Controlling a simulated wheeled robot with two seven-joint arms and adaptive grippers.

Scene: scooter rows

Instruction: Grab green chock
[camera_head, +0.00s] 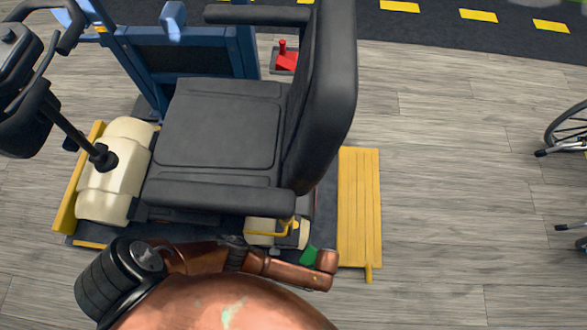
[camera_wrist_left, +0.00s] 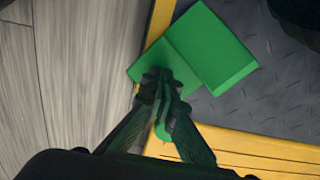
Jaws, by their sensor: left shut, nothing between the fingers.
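The green chock (camera_wrist_left: 218,48) fills the upper middle of the left wrist view, lying on dark tread plate against a yellow edge. My left gripper (camera_wrist_left: 160,82) is shut and empty, with its fingertips over the lower left part of the chock; I cannot tell whether they touch it. A little green also shows between and below the fingers. In the head view, only a small part of the green chock (camera_head: 310,256) shows beside the copper-coloured arm, near the scooter's rear. The left fingers are hidden there, and my right gripper is not in view.
A mobility scooter with a black seat (camera_head: 220,125) stands on a dark platform with a yellow ramp (camera_head: 359,205) at its right. A blue frame (camera_head: 180,55) and a red item (camera_head: 286,58) are behind. Grey floor is clear to the right, up to a wheel (camera_head: 570,130).

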